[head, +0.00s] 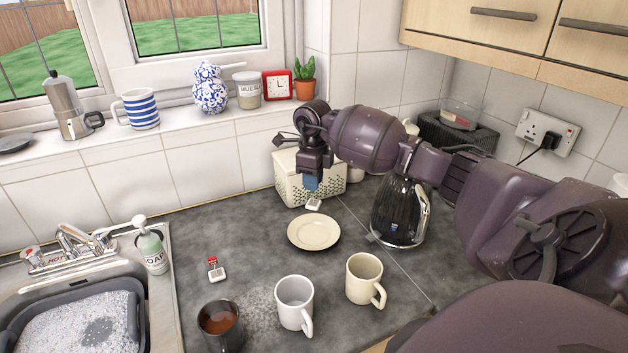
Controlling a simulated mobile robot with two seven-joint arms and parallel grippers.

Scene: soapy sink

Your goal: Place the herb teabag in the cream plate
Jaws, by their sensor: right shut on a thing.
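The cream plate (314,232) lies flat and empty on the dark counter. My right gripper (312,176) is shut just behind and above the plate, in front of the patterned box. It holds a teabag by what looks like a blue tag; the pale bag (314,203) hangs below, apart from the plate as far as I can tell. Another teabag with a red tag (217,273) lies on the counter at the left. I cannot read either label to tell which is herb. My left gripper is not in view.
A patterned cream box (291,187) stands behind the gripper, a dark kettle (396,214) to the right. A white mug (292,298), a cream mug (362,272) and a dark mug of tea (218,320) stand in front. The sink with a soapy basin (137,312) is at left.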

